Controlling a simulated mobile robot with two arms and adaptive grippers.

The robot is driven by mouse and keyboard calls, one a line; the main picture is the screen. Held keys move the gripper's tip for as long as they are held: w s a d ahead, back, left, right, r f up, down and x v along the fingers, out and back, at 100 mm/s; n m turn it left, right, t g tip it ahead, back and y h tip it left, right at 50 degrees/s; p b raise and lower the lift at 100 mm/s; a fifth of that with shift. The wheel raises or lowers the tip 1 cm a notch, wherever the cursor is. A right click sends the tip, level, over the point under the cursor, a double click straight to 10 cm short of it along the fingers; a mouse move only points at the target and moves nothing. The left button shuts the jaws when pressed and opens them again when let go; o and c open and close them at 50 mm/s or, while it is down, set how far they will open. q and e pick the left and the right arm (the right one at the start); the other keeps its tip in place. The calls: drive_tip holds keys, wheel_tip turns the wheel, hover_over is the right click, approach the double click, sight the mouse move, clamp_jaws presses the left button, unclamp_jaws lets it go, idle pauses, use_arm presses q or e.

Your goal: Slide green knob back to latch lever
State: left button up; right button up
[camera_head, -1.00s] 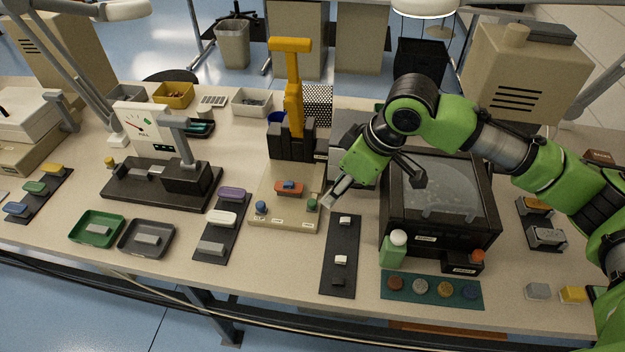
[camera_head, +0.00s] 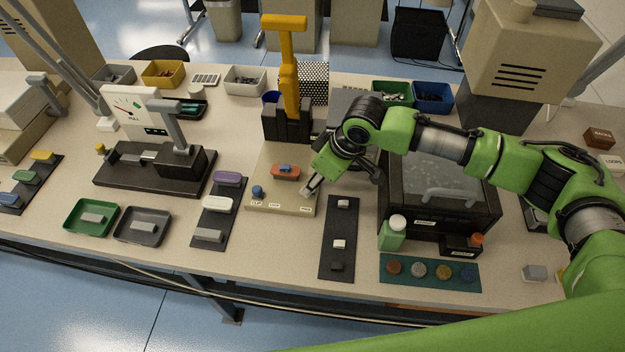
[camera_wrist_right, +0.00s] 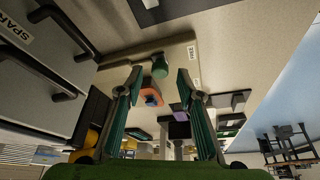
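The press (camera_head: 270,201) has a beige base and a tall yellow lever (camera_head: 288,75) standing upright above a black block. An orange piece with a blue part (camera_head: 285,171) lies mid-base. My right gripper (camera_head: 307,191) is over the base's front right and hides the green knob in the head view. In the right wrist view, the green knob (camera_wrist_right: 160,67) shows ahead, between the fingertips of the open right gripper (camera_wrist_right: 159,82). I cannot tell whether they touch it. My left gripper is not in view.
A black mat (camera_head: 340,225) with small pieces lies right of the press. A black glass-topped box (camera_head: 440,190) stands farther right, with a green bottle (camera_head: 392,233) in front. A mat with a purple badge (camera_head: 228,179) lies to the left.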

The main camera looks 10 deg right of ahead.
drive_tip(key=shift+a+f, duration=0.15)
drive_tip(key=shift+f, duration=0.3)
drive_tip(key=shift+w+a+f, duration=0.1)
drive_tip(key=shift+w+f, duration=0.05)
drive_tip(key=shift+f, duration=0.15)
drive_tip(key=shift+c, duration=1.2)
clamp_jaws()
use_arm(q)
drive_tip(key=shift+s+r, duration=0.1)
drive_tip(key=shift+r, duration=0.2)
use_arm(e)
drive_tip(key=shift+w+d+r, duration=0.1)
drive_tip(key=shift+w+d, duration=0.15)
drive_tip(key=shift+w, duration=0.55)
drive_tip(key=shift+w+d, duration=0.2)
drive_tip(key=shift+w, duration=0.55)
drive_tip(key=shift+o, duration=1.2)
unclamp_jaws()
drive_tip(key=shift+w, duration=0.1)
